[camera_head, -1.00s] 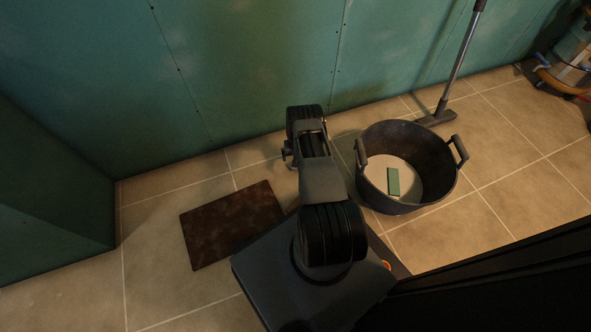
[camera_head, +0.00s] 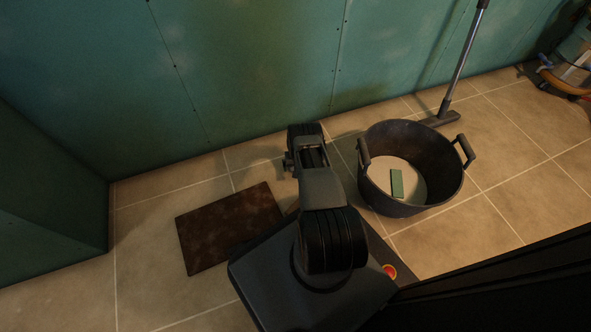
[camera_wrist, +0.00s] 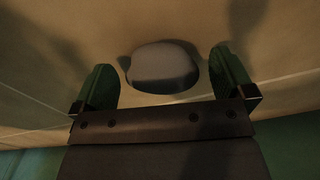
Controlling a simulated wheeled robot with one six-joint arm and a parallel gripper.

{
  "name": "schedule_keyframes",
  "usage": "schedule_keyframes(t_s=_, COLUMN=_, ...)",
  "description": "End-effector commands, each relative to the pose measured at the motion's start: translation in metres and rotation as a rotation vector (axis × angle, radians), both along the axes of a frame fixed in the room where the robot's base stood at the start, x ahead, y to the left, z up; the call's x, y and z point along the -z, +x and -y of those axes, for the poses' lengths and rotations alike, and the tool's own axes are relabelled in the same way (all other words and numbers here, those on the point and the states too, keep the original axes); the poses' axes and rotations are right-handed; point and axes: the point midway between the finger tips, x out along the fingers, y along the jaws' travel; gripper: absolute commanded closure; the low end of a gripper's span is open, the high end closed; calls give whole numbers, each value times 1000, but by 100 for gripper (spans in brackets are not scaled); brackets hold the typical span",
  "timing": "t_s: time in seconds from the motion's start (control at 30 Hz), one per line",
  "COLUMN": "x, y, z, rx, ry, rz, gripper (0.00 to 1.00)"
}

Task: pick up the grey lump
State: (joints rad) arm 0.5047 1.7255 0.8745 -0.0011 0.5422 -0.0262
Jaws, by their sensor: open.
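The grey lump (camera_wrist: 163,68) shows in the wrist view, a rounded grey piece on the tan tiled floor. My gripper (camera_wrist: 168,82) is open, with one green finger on each side of the lump in the picture. The lump appears between the fingers and a little beyond the palm bar, with a gap on both sides. I cannot tell the exact height of the fingers over it. In the head view the lump and the fingers are hidden behind my arm.
A black tub (camera_head: 374,196) with a green block (camera_head: 397,184) inside stands right of my arm. A brown flat board (camera_head: 230,228) lies to the left. A broom-like tool (camera_head: 440,118) leans by the green wall (camera_head: 250,60). A machine with a hose (camera_head: 570,65) is far right.

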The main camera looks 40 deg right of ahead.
Motion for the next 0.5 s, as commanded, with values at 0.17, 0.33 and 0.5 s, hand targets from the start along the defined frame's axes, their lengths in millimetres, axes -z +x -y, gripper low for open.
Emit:
schedule_keyframes(t_s=0.17, x=-1, y=0, z=0, rx=0, ry=0, rz=0, gripper=10)
schedule_keyframes(t_s=0.33, x=-1, y=0, z=0, rx=0, ry=0, rz=1, gripper=26)
schedule_keyframes(t_s=0.5, x=-1, y=0, z=0, rx=0, ry=0, rz=1, gripper=42)
